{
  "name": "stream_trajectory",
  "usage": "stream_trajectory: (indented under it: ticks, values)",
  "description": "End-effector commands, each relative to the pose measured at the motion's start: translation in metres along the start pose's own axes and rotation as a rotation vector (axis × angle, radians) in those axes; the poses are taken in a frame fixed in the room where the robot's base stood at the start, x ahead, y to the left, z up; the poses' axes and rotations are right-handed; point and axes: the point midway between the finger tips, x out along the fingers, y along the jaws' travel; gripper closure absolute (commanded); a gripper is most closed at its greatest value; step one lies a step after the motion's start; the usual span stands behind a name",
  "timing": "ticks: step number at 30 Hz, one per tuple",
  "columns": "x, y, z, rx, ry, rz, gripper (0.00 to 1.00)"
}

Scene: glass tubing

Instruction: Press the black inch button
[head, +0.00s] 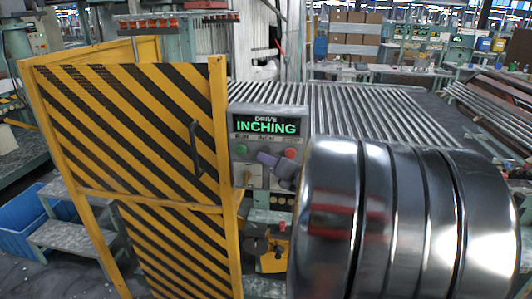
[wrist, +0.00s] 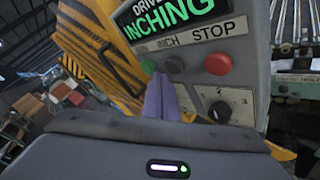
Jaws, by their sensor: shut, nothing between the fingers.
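The control panel (head: 267,112) stands right of the striped guard door, its lit display reading DRIVE INCHING. In the wrist view the black inch button (wrist: 175,65) sits between the green button (wrist: 147,66) and the red stop button (wrist: 217,63). My gripper (wrist: 160,76) is shut and empty, its purple fingers together. The fingertips appear just below the black button and slightly to its left; I cannot tell whether they touch it. In the head view my gripper (head: 265,159) is in front of the panel and hides the black button.
A dark selector knob (wrist: 220,111) is below the red button. The yellow and black striped guard door (head: 130,130) stands close on the left. A roller conveyor (head: 370,105) runs behind the panel. My shiny arm link covers the lower right of the head view.

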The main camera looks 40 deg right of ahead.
Motion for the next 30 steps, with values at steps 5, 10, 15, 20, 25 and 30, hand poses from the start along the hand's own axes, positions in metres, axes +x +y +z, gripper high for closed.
stream_trajectory:
  ticks: [5, 10, 15, 20, 25, 30]
  values:
    - [0.0, 0.0, 0.0, 0.0, 0.0, 0.0, 1.0]
    - [-0.001, 0.001, -0.001, 0.0, 0.0, 0.0, 1.0]
    - [-0.008, 0.006, -0.005, -0.001, -0.001, 0.0, 1.0]
    - [-0.016, 0.011, -0.011, -0.001, -0.001, 0.0, 1.0]
    - [-0.024, 0.018, -0.017, -0.001, -0.001, -0.001, 1.0]
    - [-0.032, 0.023, -0.023, -0.001, -0.001, -0.001, 1.0]
